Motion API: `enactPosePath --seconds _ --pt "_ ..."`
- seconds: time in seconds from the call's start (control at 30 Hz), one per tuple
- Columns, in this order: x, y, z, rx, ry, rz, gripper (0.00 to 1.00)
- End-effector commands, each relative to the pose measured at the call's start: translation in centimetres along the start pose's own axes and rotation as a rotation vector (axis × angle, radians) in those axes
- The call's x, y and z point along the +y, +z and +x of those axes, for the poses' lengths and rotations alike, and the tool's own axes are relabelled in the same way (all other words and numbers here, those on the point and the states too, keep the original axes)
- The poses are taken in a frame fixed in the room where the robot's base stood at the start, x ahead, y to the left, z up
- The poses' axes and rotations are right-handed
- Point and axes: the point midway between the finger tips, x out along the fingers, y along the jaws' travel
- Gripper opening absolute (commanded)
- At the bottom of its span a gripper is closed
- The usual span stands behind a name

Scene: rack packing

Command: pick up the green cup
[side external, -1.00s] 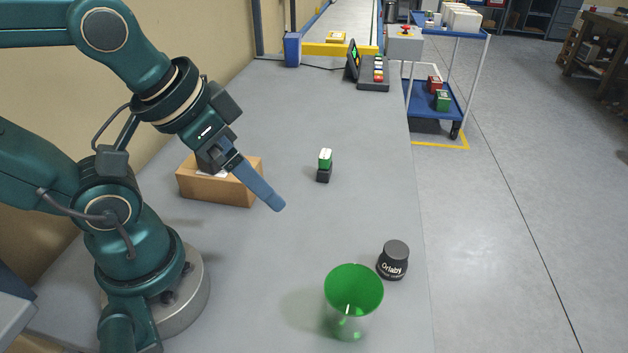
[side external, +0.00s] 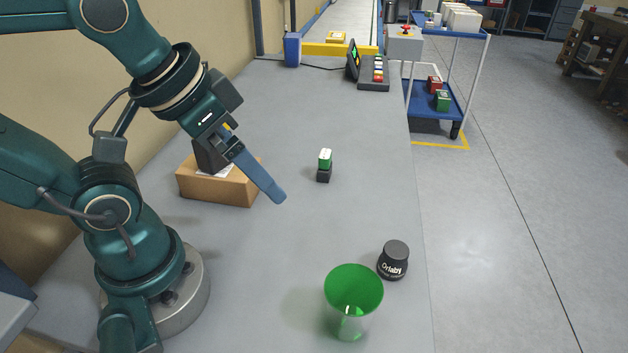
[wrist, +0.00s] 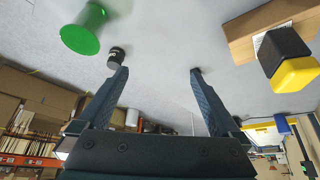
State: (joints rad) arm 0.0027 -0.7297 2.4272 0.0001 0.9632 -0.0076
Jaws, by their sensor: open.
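The green cup (side external: 352,298) stands upright on the grey table near its front right, with a translucent green body. It also shows in the wrist view at the upper left, as a green shape (wrist: 84,30). My gripper (side external: 280,196) is above the table, up and to the left of the cup in the side view, well apart from it. In the wrist view its two blue fingers (wrist: 158,74) are spread wide with nothing held between them.
A black lidded jar (side external: 393,262) stands just beside the cup. A small green-and-black item (side external: 324,166) stands mid-table. A cardboard box (side external: 220,187) lies behind my gripper. The table between gripper and cup is clear.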

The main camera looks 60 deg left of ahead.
Motion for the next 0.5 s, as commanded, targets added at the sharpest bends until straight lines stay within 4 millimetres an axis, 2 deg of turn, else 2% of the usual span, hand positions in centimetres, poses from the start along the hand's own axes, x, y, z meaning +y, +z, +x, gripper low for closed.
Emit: enactPosePath --seconds 0.23,0.4,0.5 --pt "2.8 -3.5 -0.9 -0.119 0.057 0.119 1.00" --pt "6.2 -5.2 0.0 -0.230 0.098 0.246 1.00" --pt "8.6 -5.5 1.0 -0.297 0.115 0.328 1.00"
